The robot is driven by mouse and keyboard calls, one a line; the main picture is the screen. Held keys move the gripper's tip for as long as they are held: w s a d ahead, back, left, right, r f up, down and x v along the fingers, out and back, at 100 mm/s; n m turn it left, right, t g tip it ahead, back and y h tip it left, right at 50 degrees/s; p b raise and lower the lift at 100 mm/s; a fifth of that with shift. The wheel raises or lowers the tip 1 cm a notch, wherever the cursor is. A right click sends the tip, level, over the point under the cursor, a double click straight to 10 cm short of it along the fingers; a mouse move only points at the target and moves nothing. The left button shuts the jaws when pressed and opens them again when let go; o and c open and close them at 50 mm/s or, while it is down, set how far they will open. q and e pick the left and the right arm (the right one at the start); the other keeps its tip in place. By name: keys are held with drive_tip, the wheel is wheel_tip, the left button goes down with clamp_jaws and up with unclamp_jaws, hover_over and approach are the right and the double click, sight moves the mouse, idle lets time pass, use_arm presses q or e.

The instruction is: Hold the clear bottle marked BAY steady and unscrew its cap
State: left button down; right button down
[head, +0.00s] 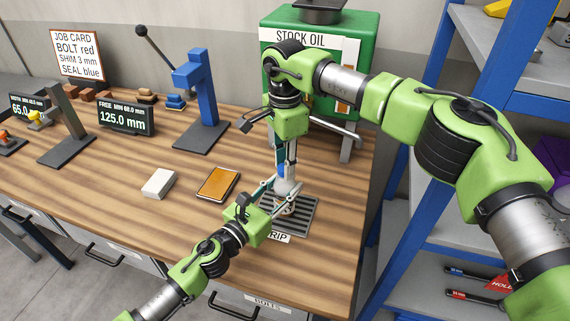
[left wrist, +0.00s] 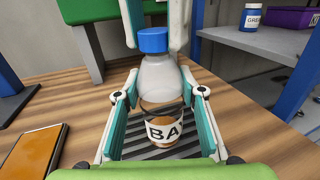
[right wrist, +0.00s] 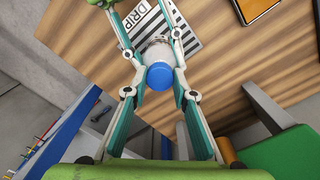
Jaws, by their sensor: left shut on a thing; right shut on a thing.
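The clear bottle (left wrist: 165,85) stands upright with a blue cap (left wrist: 152,40) on its neck. Its label reads "BA", the rest hidden, with brown showing around it. In the head view the bottle (head: 288,187) is partly hidden by my grippers. My left gripper (head: 284,204) is shut on the bottle's lower body, one finger on each side in the left wrist view. My right gripper (head: 284,168) comes down from above and is shut on the cap, which also shows between its fingers in the right wrist view (right wrist: 160,77). The bottle is over a slatted drip tray (head: 308,222).
A green STOCK OIL tank (head: 365,65) stands behind the bottle. An orange-brown pad (head: 218,183) and a white block (head: 158,184) lie to the left. A blue press (head: 197,85) and a display (head: 126,117) stand farther back. A blue-framed shelf (head: 400,150) is at the right.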

use_arm(q)
drive_tip(key=shift+f, duration=0.1)
use_arm(e)
drive_tip(key=shift+r, duration=0.8)
drive_tip(key=shift+r, duration=0.1)
drive_tip(key=shift+r, duration=1.95)
use_arm(q)
drive_tip(key=c, duration=1.3)
unclamp_jaws()
drive_tip(key=shift+o, duration=0.2)
